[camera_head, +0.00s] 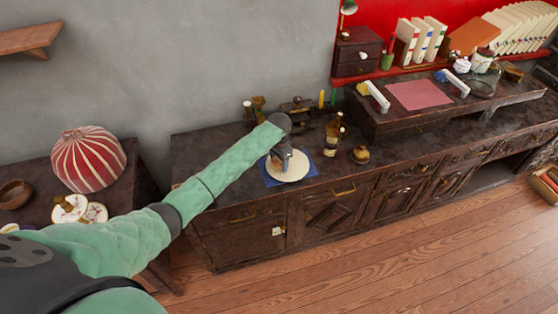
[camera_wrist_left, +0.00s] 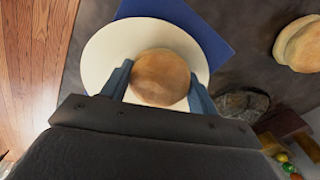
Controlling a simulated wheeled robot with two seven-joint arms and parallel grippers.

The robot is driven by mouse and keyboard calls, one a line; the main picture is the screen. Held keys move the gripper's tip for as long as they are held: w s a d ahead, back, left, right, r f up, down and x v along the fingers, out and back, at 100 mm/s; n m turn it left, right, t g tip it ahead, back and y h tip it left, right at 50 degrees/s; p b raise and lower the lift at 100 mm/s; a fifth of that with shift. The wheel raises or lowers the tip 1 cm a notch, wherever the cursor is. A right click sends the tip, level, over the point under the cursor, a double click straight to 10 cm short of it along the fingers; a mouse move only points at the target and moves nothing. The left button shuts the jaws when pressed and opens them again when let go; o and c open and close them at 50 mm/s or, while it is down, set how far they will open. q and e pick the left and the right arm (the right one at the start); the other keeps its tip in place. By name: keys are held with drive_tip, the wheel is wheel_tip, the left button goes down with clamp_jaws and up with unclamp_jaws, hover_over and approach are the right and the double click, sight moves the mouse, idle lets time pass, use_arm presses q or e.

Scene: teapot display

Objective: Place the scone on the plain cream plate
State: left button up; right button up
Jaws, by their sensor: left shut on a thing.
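The scone (camera_wrist_left: 160,78) is round and golden brown, between the two fingers of my left gripper (camera_wrist_left: 160,88) in the left wrist view. The gripper is shut on it. The scone is over the plain cream plate (camera_wrist_left: 102,62); I cannot tell whether it touches it. In the head view my left gripper (camera_head: 281,160) points down over the cream plate (camera_head: 294,173), and the scone is hidden or too small to make out there. The plate lies on a blue mat (camera_head: 310,171), which also shows in the left wrist view (camera_wrist_left: 212,38). My right gripper is out of view.
Another round bun (camera_wrist_left: 302,45) sits to the right in the left wrist view. Bottles (camera_head: 333,135) and a small brown item (camera_head: 360,154) stand right of the plate. A red striped dome (camera_head: 88,160) and patterned plates (camera_head: 95,213) are on the left table.

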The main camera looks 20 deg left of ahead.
use_arm(q)
drive_tip(key=o, duration=1)
drive_tip(key=shift+f, duration=0.1)
drive_tip(key=shift+c, duration=0.2)
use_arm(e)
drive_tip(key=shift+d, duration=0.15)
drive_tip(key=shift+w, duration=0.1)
use_arm(q)
drive_tip(key=shift+r, duration=0.3)
wheel_tip(320, 180, up, 12)
drive_tip(key=b, duration=0.4)
drive_tip(key=shift+f, duration=0.2)
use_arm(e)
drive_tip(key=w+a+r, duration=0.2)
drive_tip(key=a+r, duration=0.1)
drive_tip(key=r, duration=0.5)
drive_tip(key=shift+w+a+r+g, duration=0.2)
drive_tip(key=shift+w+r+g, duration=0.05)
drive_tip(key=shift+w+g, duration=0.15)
